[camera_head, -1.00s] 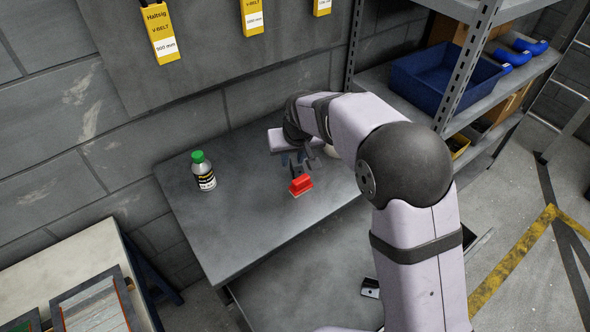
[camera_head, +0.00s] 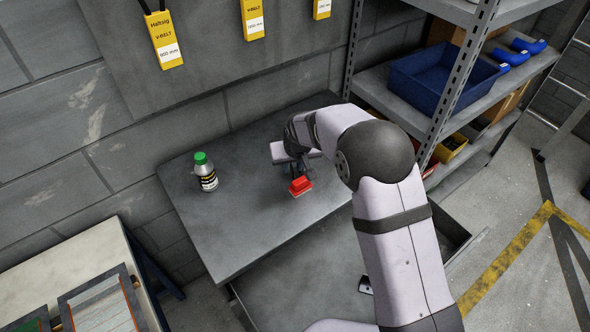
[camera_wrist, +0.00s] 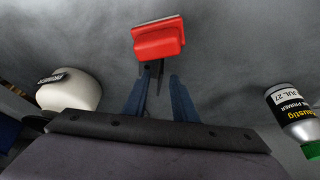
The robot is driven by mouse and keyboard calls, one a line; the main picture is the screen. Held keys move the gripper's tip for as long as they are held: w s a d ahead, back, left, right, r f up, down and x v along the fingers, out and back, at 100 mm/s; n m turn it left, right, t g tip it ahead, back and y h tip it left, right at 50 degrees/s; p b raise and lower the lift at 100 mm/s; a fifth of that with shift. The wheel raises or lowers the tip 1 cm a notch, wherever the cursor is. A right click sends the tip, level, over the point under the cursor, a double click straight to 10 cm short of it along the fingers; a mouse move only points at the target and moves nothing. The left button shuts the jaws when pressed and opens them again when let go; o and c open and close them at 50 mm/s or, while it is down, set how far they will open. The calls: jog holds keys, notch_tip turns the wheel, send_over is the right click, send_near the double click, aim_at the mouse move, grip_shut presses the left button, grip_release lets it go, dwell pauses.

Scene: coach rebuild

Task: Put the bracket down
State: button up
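A small dark bracket (camera_wrist: 153,70) shows in the wrist view just short of a red block-like object (camera_wrist: 158,40). It lies close to the tip of my gripper's left finger, and a strip of grey table shows between it and the right finger. My gripper (camera_wrist: 160,82) has blue fingers standing apart, low over the table. In the head view my gripper (camera_head: 298,166) is right behind the red object (camera_head: 300,186), and the bracket is hard to make out there. Whether the bracket touches the table or the left finger I cannot tell.
A green-capped bottle (camera_head: 205,172) stands on the grey table (camera_head: 240,225) to the left. A white rounded container (camera_wrist: 72,90) is at the left of the wrist view. A shelf with a blue bin (camera_head: 440,80) stands at the right. The table's front left is clear.

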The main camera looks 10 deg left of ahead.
grip_shut()
jog(key=shift+r, duration=0.1)
notch_tip(320, 180, up, 10)
jog(key=b, duration=0.3)
dwell(0.3)
